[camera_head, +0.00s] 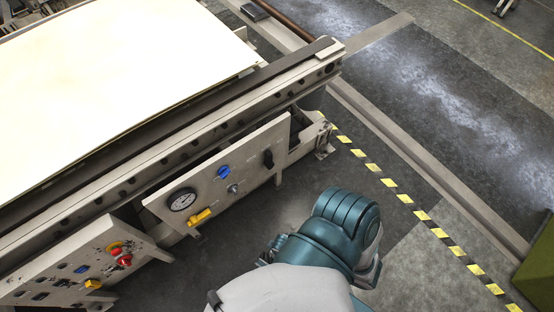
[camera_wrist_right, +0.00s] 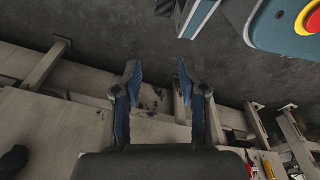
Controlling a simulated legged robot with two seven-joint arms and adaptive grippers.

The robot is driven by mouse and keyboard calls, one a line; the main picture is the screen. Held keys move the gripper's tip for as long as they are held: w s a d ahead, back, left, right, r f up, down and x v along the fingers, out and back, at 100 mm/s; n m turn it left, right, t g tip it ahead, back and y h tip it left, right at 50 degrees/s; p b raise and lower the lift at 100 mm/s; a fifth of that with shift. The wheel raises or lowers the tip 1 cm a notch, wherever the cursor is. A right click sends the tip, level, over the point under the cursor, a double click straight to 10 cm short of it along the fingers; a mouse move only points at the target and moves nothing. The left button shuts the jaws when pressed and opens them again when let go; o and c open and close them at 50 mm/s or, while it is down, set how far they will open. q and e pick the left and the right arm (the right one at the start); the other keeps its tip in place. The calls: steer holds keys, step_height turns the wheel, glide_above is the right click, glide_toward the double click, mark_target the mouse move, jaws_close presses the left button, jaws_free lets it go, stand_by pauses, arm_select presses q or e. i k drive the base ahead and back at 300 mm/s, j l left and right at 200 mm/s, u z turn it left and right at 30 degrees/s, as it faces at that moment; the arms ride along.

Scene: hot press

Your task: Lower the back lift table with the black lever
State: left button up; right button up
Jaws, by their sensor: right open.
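The black lever (camera_head: 268,158) stands at the right end of a pale control panel (camera_head: 235,172) in the head view. A dark shape (camera_wrist_right: 13,160) at the lower left of the right wrist view may be the same lever. My right gripper (camera_wrist_right: 157,80) is open and empty in that view, its two blue fingers apart. In the head view my right arm ends right of and below the panel, and its gripper is hidden. A large table (camera_head: 290,75) with a bright white top lies behind the panel. I cannot tell whether it is the back lift table. My left gripper is not in view.
The panel also has a pressure gauge (camera_head: 182,199), a blue knob (camera_head: 223,172) and a yellow handle (camera_head: 200,217). A second panel (camera_head: 75,265) with a red button (camera_head: 124,260) is at lower left. Floor right of the panel is clear up to yellow-black tape (camera_head: 421,215).

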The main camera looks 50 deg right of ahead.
mark_target(268, 163)
steer(key=z, duration=1.65)
